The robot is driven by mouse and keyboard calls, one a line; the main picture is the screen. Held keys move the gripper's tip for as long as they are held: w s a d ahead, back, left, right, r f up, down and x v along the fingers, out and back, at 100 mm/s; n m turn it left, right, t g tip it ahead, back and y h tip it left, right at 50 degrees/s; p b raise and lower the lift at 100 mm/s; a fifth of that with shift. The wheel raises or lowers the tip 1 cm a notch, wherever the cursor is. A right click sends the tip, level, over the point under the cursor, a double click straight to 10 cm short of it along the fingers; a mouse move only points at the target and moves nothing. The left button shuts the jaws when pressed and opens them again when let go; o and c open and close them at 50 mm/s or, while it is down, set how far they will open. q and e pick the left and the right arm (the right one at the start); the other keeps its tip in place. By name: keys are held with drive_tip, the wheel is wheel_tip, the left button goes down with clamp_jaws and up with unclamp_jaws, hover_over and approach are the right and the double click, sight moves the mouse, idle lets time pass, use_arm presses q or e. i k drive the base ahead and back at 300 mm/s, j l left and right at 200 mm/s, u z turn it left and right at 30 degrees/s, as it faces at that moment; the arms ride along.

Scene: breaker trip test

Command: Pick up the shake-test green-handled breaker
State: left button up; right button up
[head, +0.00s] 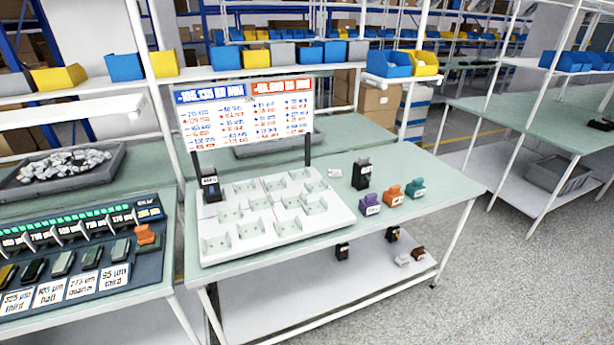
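A teal-green breaker (415,188) with a white label stands on the right part of the middle table, at the right end of a small group. An orange breaker (393,196) and a purple breaker (370,205) stand to its left, and a taller black breaker (361,174) stands behind them. Several dark green pieces (91,256) sit in a row on the panel at the left; whether they are breakers is too small to tell. No label I can read names a shake test. Neither of my grippers is in view.
A white tray (222,243) with several pockets fills the table's left part, with a black device (211,189) at its back left corner. A sign board (245,115) rises behind it. The lower shelf (300,290) holds several small breakers. Table space right of the teal breaker is clear.

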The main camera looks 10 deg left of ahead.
sight(362, 169)
drive_tip(key=u, duration=0.4)
drive_tip(key=i+l+u, duration=0.3)
drive_tip(key=l+u, duration=0.3)
drive_tip(key=i+l+u, duration=0.25)
drive_tip(key=l, duration=0.2)
drive_tip(key=l+u, duration=0.3)
drive_tip(key=l, duration=0.1)
